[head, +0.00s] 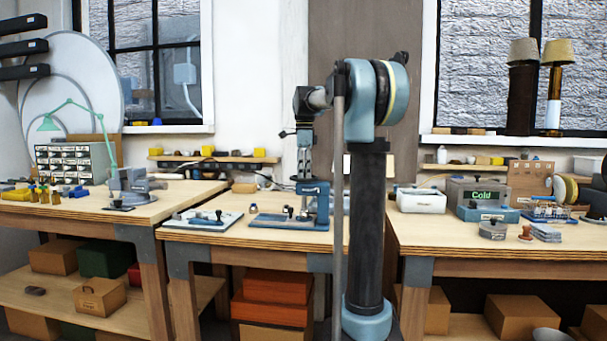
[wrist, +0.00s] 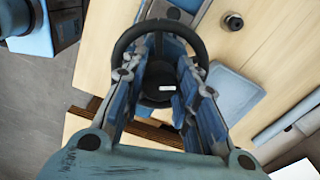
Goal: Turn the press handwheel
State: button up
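The press (head: 316,205) is blue and stands on the middle bench, with a flat blue base (head: 290,222). Its handwheel (wrist: 156,25) is a dark ring with a dark hub (wrist: 159,83) and shows directly below my gripper in the wrist view. My gripper (wrist: 158,78) points down with its two fingers apart, one on each side of the hub. The fingers overlap the ring in the picture; whether they touch it I cannot tell.
A pale board with small parts (head: 205,219) lies left of the press. A vise (head: 130,185) stands on the left bench. The right bench holds a white bin (head: 421,201) and a box marked Cold (head: 482,195). A shelf (head: 225,158) runs behind.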

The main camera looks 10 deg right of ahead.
jog(key=shift+w+n, duration=0.1)
jog(key=shift+n, duration=0.2)
jog(key=n, duration=0.3)
jog(key=shift+r+n, duration=0.1)
jog(key=shift+n, duration=0.2)
jog(key=n, duration=0.3)
jog(key=shift+n, duration=0.3)
jog(key=n, duration=0.3)
jog(key=shift+n, duration=0.3)
jog(key=n, duration=0.3)
jog(key=shift+n, duration=0.3)
jog(key=n, duration=0.3)
jog(key=shift+n, duration=0.3)
jog(key=n, duration=0.3)
jog(key=shift+n, duration=0.4)
jog(key=n, duration=0.6)
jog(key=shift+n, duration=0.4)
